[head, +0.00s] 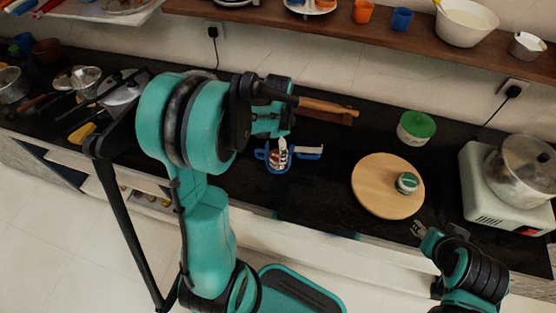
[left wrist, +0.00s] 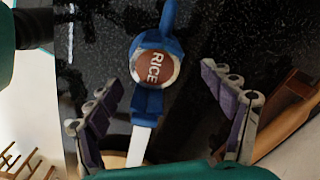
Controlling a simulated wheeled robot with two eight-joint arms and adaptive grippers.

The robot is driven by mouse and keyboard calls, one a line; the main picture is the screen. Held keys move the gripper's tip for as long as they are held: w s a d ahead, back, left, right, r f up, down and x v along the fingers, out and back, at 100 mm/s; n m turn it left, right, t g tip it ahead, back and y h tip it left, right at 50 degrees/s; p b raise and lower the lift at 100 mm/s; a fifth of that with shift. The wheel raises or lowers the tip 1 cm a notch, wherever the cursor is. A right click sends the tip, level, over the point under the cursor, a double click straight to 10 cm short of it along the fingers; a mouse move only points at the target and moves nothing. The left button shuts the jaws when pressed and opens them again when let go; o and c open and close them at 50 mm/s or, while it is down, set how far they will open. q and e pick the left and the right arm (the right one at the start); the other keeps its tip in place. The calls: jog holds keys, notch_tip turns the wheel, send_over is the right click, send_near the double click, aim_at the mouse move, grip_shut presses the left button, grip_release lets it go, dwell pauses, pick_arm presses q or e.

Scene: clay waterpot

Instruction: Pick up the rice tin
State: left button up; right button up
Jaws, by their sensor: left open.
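The rice tin (head: 275,158) stands on the black counter in the middle of the head view, partly hidden by my left gripper (head: 283,147). In the left wrist view its round brown top (left wrist: 152,67) reads "RICE". A blue item with a pale strip (head: 308,153) lies against or around the tin; I cannot tell which. It also shows in the left wrist view (left wrist: 146,100). My left gripper (left wrist: 160,78) is open, with one finger on each side of the tin and gaps to both. My right gripper (head: 418,229) is at the counter's front edge, away from the tin.
A round wooden board (head: 375,195) with a small green-labelled jar (head: 407,183) lies to the right. A green-lidded container (head: 416,127) stands behind it. A wooden piece (head: 328,110) lies behind the tin. A pot (head: 522,165) on a cooker is far right. A shelf (head: 350,38) runs above.

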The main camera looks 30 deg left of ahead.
pick_arm(q)
jog(key=f, duration=0.1)
jog(key=f+b, duration=0.1)
jog(key=f, duration=0.1)
jog(key=f+b, duration=0.1)
jog(key=f, duration=0.1)
jog(key=shift+s+d+f, duration=0.1)
jog(key=shift+s, duration=0.25)
jog(key=c, duration=1.5)
jog(key=shift+o, duration=0.2)
jog(key=shift+r, duration=0.2)
